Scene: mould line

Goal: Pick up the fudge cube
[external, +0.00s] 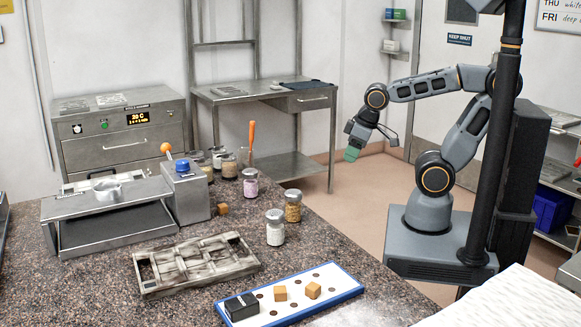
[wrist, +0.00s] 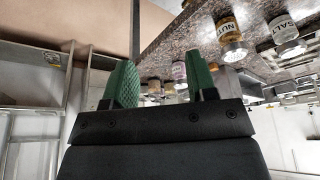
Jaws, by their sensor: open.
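Two small tan-brown cubes, one (external: 281,293) at the middle and one (external: 313,290) to its right, sit on a white board with a blue rim (external: 352,293) near the counter's front edge. Another brown cube (external: 222,209) lies on the counter beside the press-like machine. I cannot tell which of these is the fudge cube. My gripper (external: 352,153) hangs in the air beyond the counter, well away from all the cubes. In the wrist view its green fingers (wrist: 160,85) are apart with nothing between them.
A black block (external: 241,307) sits at the board's left end. A metal mould frame (external: 195,263) lies behind the board. Jars, including a white one (external: 275,228) and a nuts jar (external: 292,206), stand near the counter's right edge. The counter right of the board is clear.

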